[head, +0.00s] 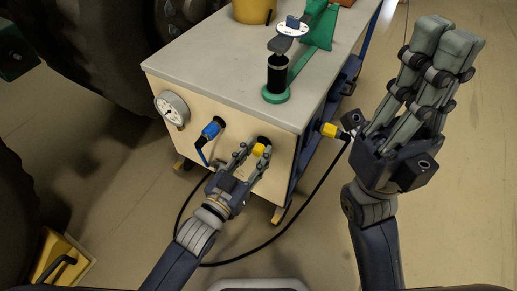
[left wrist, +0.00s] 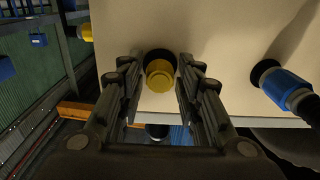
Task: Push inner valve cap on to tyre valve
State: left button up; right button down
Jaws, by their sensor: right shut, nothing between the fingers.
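A short yellow fitting (head: 258,150), possibly the valve cap, sits at a round black socket on the cart's beige front panel. It also shows in the left wrist view (left wrist: 160,76), with the dark socket behind it. My left gripper (head: 253,157) is open in front of the panel, one finger on each side of the yellow fitting. In the left wrist view the fingers (left wrist: 160,95) stand apart from it, with gaps on both sides. My right gripper (head: 444,40) is shut and empty, raised to the right of the cart. I cannot make out a tyre valve.
A blue-collared valve (head: 211,131) and a pressure gauge (head: 172,108) are on the panel's left. A yellow side connector (head: 328,129) joins a black hose (head: 310,198) looping below my left arm. A green-based stand (head: 276,95) is on the cart top (head: 225,62). Large dark tyres are at left.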

pick_arm(q)
jog(key=c, duration=0.4)
grip_shut()
jog(key=shift+o, duration=1)
grip_release()
grip_shut()
jog(key=shift+s+a, duration=0.1)
jog(key=shift+s+a, duration=0.1)
jog(key=shift+s, duration=0.05)
jog(key=shift+s, duration=0.1)
